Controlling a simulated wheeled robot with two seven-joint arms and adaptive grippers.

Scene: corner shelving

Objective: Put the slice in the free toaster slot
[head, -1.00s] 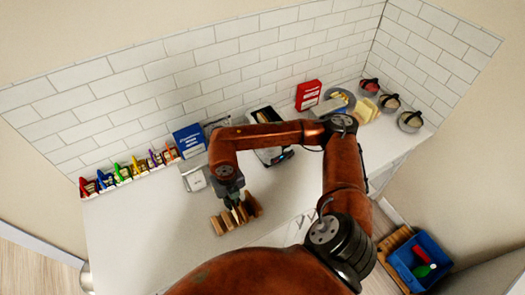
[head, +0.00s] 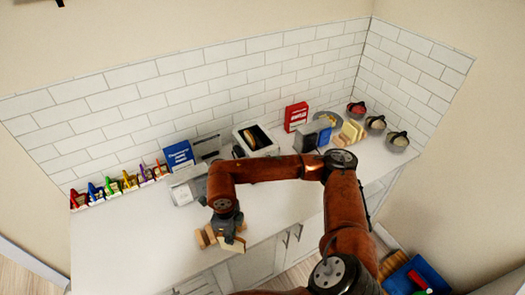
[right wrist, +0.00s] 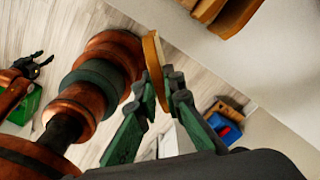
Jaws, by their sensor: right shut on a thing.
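My right gripper (head: 232,238) is shut on a bread slice (head: 236,245), held beside the wooden rack at the counter's front. In the right wrist view the slice (right wrist: 154,62) stands on edge between the green fingertips (right wrist: 158,88). The toaster (head: 243,130) is a white box at the back of the counter. A brown slice (head: 251,139) shows in its dark top; the free slot is hard to make out. My left gripper (right wrist: 32,65) shows at the left of the right wrist view, fingers apart and empty.
The rack with other slices (head: 206,237) stands just left of the held slice. A silver appliance (head: 188,187), blue box (head: 179,155) and red box (head: 296,116) stand towards the wall. A blue crate (head: 415,277) sits on the floor.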

